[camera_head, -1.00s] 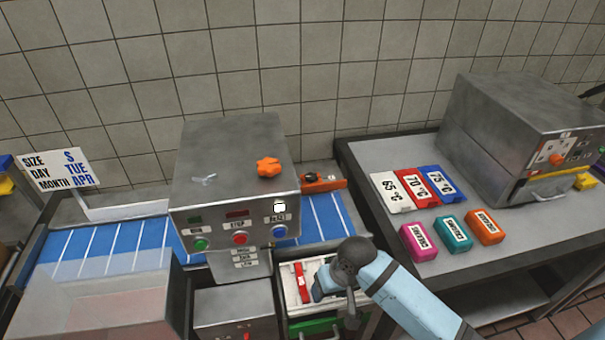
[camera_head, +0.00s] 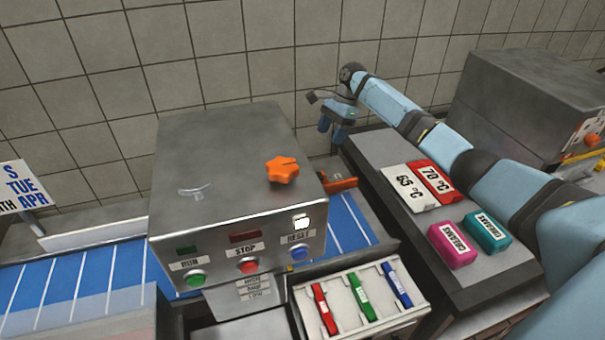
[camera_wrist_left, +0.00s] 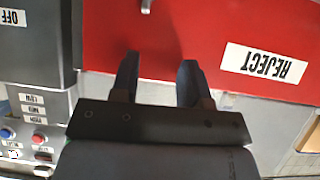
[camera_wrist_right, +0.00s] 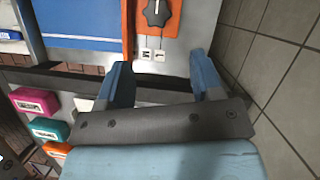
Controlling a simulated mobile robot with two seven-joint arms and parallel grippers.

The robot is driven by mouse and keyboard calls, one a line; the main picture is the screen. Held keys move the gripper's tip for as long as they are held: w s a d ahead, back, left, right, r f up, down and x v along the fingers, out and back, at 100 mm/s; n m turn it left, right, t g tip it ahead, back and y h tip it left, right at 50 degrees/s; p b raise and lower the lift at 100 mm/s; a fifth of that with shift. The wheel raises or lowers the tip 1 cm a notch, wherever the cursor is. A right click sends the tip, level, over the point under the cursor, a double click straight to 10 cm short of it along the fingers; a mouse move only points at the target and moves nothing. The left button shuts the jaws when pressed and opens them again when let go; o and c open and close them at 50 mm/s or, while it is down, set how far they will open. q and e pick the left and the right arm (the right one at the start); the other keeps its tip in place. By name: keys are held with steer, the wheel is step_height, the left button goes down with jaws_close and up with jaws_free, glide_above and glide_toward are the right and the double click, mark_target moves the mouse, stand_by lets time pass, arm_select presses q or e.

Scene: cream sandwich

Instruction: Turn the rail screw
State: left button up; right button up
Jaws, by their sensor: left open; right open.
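The rail screw, a black star-shaped knob (camera_wrist_right: 157,12), sits on an orange bracket (camera_wrist_right: 158,38) beside the blue belt at the top of the right wrist view. In the head view the orange bracket (camera_head: 343,184) shows only partly behind the steel machine, and I cannot make out the knob there. My right gripper (camera_head: 335,127) is open and empty, raised near the tiled wall beyond the bracket. In the right wrist view its fingertips (camera_wrist_right: 162,75) are apart, below the knob in the picture. My left gripper (camera_wrist_left: 158,72) is open and empty before a red panel (camera_wrist_left: 150,30) labelled REJECT.
The steel machine (camera_head: 215,155) carries an orange star knob (camera_head: 283,169) on top. A drawer (camera_head: 345,322) holds red, green and blue pieces. The side table (camera_head: 375,150) holds temperature plates and coloured blocks. The tiled wall is close beside my right gripper.

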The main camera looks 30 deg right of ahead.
arm_select(q)
steer(key=shift+s+d, duration=0.1)
steer(key=shift+s, duration=0.6)
arm_select(e)
steer(key=x, duration=1.3)
steer(key=shift+s+a, duration=0.1)
steer(key=shift+s, duration=0.25)
arm_select(q)
steer(key=shift+f, duration=0.1)
arm_select(e)
steer(key=shift+c, duration=0.3)
steer(key=c, duration=0.6)
